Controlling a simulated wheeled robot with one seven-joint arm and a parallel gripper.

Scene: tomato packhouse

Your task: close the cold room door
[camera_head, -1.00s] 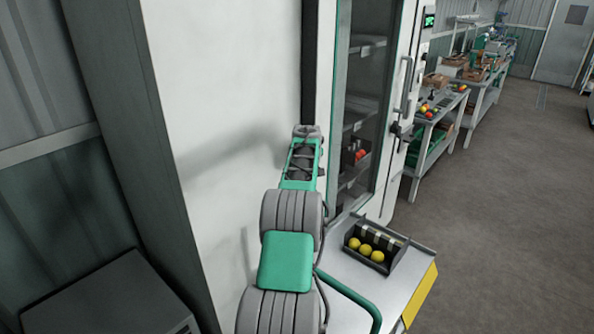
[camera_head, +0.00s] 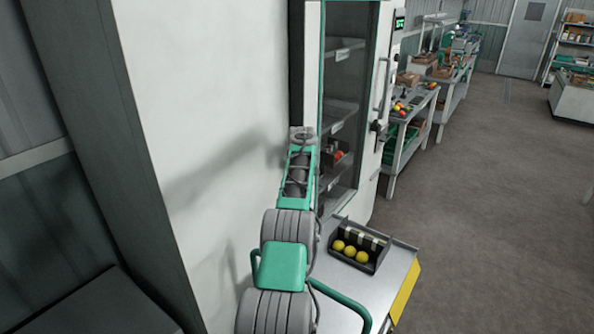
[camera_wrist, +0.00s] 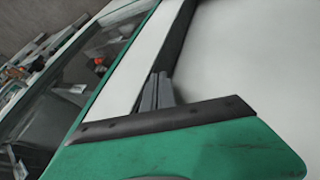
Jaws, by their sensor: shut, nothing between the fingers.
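The cold room door shows in the head view as a tall glazed panel (camera_head: 342,105) with a green edge, a white frame and a vertical handle (camera_head: 383,88) on its right side. Shelves show through the glass. I cannot tell whether it is ajar or shut. A dark upright strip separates it from a wide white panel (camera_head: 205,110) at left. In the wrist view, my gripper (camera_wrist: 161,78) is shut and empty, its grey fingers close to the dark strip beside the white frame (camera_wrist: 137,65). Contact cannot be told. The fingers are not clear in the head view.
A black tray (camera_head: 372,264) with yellow tomatoes sits on a grey surface (camera_head: 395,277) right of my arm. Benches (camera_head: 415,130) with produce line the wall beyond the door. Open floor (camera_head: 490,200) lies at right. A dark grey box (camera_head: 95,305) is at lower left.

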